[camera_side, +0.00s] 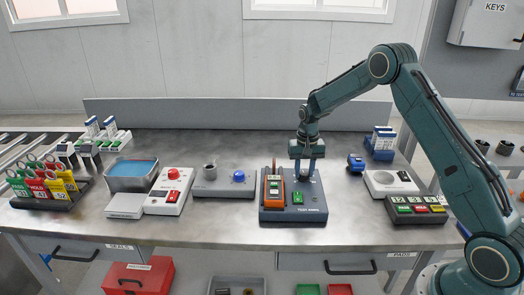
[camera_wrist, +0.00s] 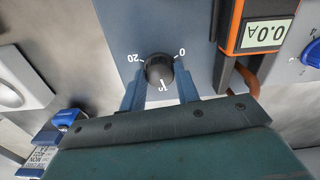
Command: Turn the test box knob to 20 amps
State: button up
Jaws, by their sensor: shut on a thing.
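The test box (camera_side: 310,214) is a dark grey-blue block in the middle of the bench, and its top also shows in the wrist view (camera_wrist: 185,25). Its round black knob (camera_wrist: 159,68) has the white marks 20, 10 and 0 around it. My gripper (camera_wrist: 160,80) points down over the box, with a blue finger on each side of the knob, shut on it. I cannot tell clearly which mark the knob points to. The orange meter (camera_side: 273,190) stands on the box left of my gripper in the side view. Its display (camera_wrist: 264,34) reads 0.0 A.
A green button (camera_side: 297,198) is on the test box near the knob. A grey box with a blue knob (camera_side: 238,176) stands to the left. Bare bench lies in front of the padlock.

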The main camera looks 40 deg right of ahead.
jog(key=m, duration=1.3)
jog(key=shift+m, duration=0.4)
jog(key=m, duration=1.3)
jog(key=o, duration=1)
jog(key=shift+c, duration=0.2)
jog(key=shift+r, duration=0.15)
